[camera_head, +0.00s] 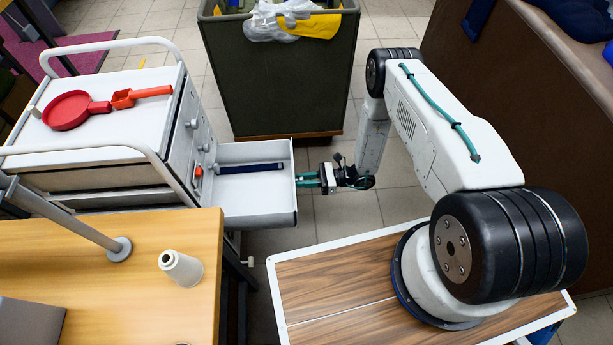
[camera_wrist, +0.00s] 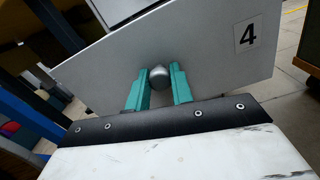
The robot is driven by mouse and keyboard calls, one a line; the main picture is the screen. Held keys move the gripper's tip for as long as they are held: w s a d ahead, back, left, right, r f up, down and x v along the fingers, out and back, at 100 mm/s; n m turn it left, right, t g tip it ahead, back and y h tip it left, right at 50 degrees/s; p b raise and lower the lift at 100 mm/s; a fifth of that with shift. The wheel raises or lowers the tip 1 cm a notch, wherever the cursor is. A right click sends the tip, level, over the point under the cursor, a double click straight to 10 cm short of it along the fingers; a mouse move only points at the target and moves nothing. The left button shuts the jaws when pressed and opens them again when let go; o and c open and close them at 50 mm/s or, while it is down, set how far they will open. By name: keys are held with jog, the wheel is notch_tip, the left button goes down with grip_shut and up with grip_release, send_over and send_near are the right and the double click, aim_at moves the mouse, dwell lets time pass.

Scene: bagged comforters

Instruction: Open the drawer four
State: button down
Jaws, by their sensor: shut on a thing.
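Drawer four (camera_head: 262,209) is a light grey drawer pulled out from the white cabinet (camera_head: 176,150) in the head view. Its inside shows, with a dark blue bar-like item (camera_head: 250,168) lying towards the back. In the wrist view, the drawer front (camera_wrist: 205,55) carries a black number 4 (camera_wrist: 247,36). My gripper (camera_head: 312,179) is at the drawer front. In the wrist view its teal fingers (camera_wrist: 158,90) are shut on the round grey knob (camera_wrist: 159,78), one finger on each side.
A red pan (camera_head: 68,110) and a red-orange scoop (camera_head: 140,95) lie on the cabinet top. A dark green bin (camera_head: 280,75) stands behind the drawer. Tiled floor is clear around my gripper.

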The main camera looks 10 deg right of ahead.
jog(key=shift+d, duration=0.15)
jog(key=c, duration=1.2)
grip_release()
jog(key=shift+c, duration=0.2)
jog(key=s+d, duration=0.1)
jog(key=d, duration=0.6)
jog(key=shift+d, duration=0.35)
jog(key=shift+s, duration=0.15)
